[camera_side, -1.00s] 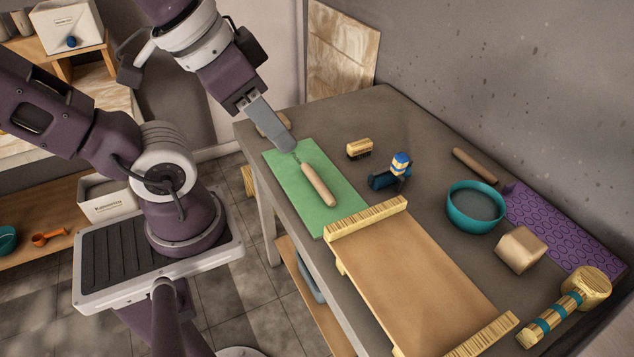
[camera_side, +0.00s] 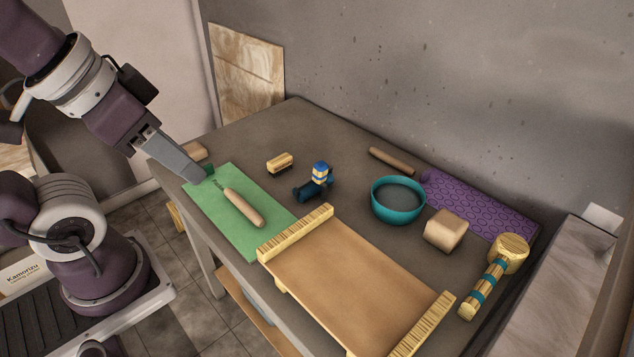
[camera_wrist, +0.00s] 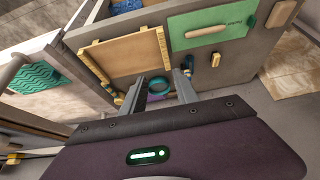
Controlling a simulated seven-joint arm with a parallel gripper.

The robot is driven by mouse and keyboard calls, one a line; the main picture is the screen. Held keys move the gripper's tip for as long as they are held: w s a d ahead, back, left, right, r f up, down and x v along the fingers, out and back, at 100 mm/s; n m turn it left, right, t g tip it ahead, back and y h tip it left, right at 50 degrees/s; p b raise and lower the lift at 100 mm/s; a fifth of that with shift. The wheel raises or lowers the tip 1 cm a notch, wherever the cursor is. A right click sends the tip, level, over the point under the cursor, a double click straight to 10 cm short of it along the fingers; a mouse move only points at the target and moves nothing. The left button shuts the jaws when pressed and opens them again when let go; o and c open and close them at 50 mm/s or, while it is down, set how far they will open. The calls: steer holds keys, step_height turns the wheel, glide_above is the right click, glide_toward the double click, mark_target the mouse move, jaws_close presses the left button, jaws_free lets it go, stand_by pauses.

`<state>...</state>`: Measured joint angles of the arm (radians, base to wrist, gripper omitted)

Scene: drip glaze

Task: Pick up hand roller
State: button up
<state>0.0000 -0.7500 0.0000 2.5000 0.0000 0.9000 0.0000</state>
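No tool is labelled as the hand roller. A short dark blue tool with a yellow-and-blue banded part (camera_side: 316,180) lies mid-table and looks most like one. It is small at the right of the fingers in the wrist view (camera_wrist: 188,68). A plain wooden rod (camera_side: 392,161) lies near the wall. A wooden-handled tool (camera_side: 244,207) lies on the green mat (camera_side: 252,243). My gripper (camera_side: 199,176) appears over the mat's far left corner; its height is unclear. In the wrist view my gripper's fingers (camera_wrist: 160,76) are spread, with nothing held between them.
A wooden board with raised end rails (camera_side: 350,275) fills the table front. A teal bowl (camera_side: 398,218), beige block (camera_side: 446,231), mallet (camera_side: 487,284) and purple textured mat (camera_side: 475,207) stand to the right. A small brush (camera_side: 280,162) lies behind the green mat.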

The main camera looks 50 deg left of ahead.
steer(key=o, duration=0.4)
steer(key=shift+o, duration=0.2)
steer(key=n+g, duration=0.5)
steer(key=n, duration=1.2)
glide_above(319, 162)
steer(key=s, duration=0.2)
step_height(319, 162, down, 15)
steer(key=shift+d, duration=0.2)
steer(key=shift+n+g, duration=0.3)
steer(key=shift+n, duration=0.2)
steer(key=f, duration=0.3)
steer(key=w+f, duration=0.1)
steer(key=f, duration=0.2)
steer(key=w+f, duration=0.1)
steer(key=f, duration=0.2)
steer(key=shift+a+f, duration=0.25)
steer(key=shift+f, duration=0.1)
steer(key=shift+c, duration=0.3)
